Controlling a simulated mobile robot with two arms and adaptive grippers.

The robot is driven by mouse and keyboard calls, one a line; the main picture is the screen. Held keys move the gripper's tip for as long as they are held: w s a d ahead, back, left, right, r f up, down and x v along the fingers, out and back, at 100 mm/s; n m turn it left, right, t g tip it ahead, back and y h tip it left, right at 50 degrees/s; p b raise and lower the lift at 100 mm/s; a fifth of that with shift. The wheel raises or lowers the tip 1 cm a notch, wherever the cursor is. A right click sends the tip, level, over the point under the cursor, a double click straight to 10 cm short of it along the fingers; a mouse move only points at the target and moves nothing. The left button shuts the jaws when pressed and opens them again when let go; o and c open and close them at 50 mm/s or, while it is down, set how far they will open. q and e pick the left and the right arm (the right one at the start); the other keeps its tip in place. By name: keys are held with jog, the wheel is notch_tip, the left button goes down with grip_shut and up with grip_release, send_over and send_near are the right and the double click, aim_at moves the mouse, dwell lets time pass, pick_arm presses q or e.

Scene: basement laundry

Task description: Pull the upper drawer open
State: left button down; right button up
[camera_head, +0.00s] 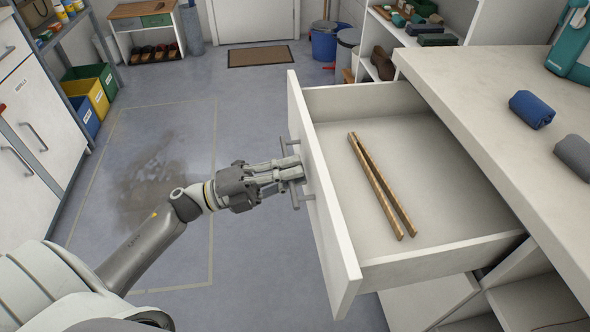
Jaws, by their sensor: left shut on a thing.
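The upper drawer (437,243) is white and stands well out from under the white worktop. Its inside shows, with wooden tongs (382,188) lying on the bare bottom. The drawer's front panel (325,218) faces left, and its grey bar handle (292,196) is on the outer face. My left gripper (290,172) reaches in from the left and is shut on the handle, its fingers partly covering it. My right gripper is not in view.
The worktop (480,80) holds a rolled blue cloth (531,109), a grey roll (574,155) and a teal appliance (572,45). Open shelves sit below the drawer. The floor (180,240) left of the drawer is clear, with a damp dark patch.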

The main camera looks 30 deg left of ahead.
pick_arm(q)
jog(key=c, duration=1.5)
grip_release()
jog(key=shift+c, duration=0.2)
jog(key=v, duration=1.2)
